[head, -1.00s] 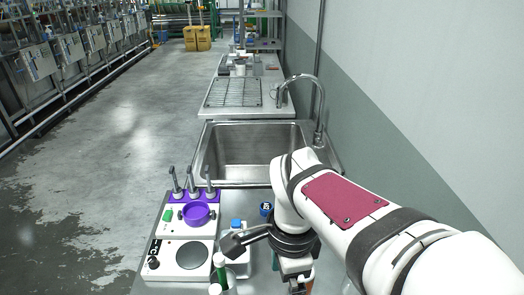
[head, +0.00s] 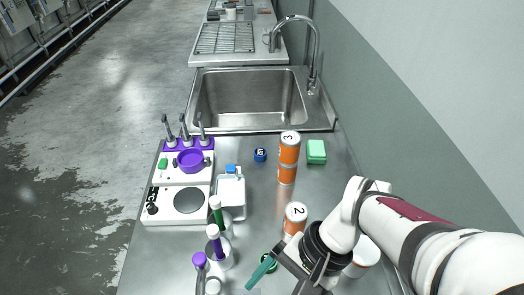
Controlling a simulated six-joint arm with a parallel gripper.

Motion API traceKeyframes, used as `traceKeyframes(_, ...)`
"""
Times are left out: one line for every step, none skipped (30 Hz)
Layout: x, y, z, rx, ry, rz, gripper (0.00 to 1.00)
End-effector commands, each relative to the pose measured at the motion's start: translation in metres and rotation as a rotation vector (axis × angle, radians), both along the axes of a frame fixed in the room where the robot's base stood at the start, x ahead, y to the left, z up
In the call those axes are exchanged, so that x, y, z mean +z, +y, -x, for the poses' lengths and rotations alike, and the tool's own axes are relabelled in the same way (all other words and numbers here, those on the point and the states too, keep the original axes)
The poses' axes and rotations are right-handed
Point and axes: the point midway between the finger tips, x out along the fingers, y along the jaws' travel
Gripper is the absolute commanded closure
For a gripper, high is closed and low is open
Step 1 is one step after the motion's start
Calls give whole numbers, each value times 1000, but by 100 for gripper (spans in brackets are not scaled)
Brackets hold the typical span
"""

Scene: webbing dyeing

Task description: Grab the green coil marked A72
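A small round green coil (head: 268,261) sits on the metal counter near the bottom of the head view. It is partly covered by my gripper, and I cannot read its marking. My gripper (head: 272,284) is low at the bottom edge, beside and over the coil in the picture. A teal finger-like piece crosses just in front of the coil. The rest of the gripper is cut off or hidden by its own body, so I cannot tell its opening or whether it touches the coil.
Orange-and-white cans marked 3 (head: 288,160) and 2 (head: 295,218) stand close by. A blue coil (head: 260,155) and a green block (head: 316,151) lie farther back. Purple- and green-capped tubes (head: 217,243), a white container (head: 231,197) and a hotplate (head: 179,204) are left. The sink (head: 248,98) is behind.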

Motion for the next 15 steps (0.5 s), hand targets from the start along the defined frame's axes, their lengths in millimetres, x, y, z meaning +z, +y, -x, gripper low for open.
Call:
traceKeyframes(-14,5,-15,-113,93,-113,8)
traceKeyframes(-22,8,-26,-185,133,-185,8)
traceKeyframes(-34,8,-42,-291,179,-277,8)
traceKeyframes(-44,7,-54,-376,210,-341,8)
traceKeyframes(-56,4,-66,-463,235,-402,8)
traceKeyframes(-73,-1,-80,-580,265,-474,8)
traceKeyframes(-86,-6,-89,-666,283,-520,8)
traceKeyframes(-100,-12,-97,-748,298,-559,8)
traceKeyframes(-117,-20,-104,-851,314,-603,8)
traceKeyframes(-130,-25,-109,-918,324,-627,8)
traceKeyframes(-141,-30,-112,-978,332,-647,8)
traceKeyframes(-154,-35,-114,-1041,341,-665,8)
traceKeyframes(-161,-37,-114,-1078,346,-674,8)
traceKeyframes(-167,-39,-115,-1106,349,-681,8)
traceKeyframes(-172,-41,-116,-1133,352,-687,8)
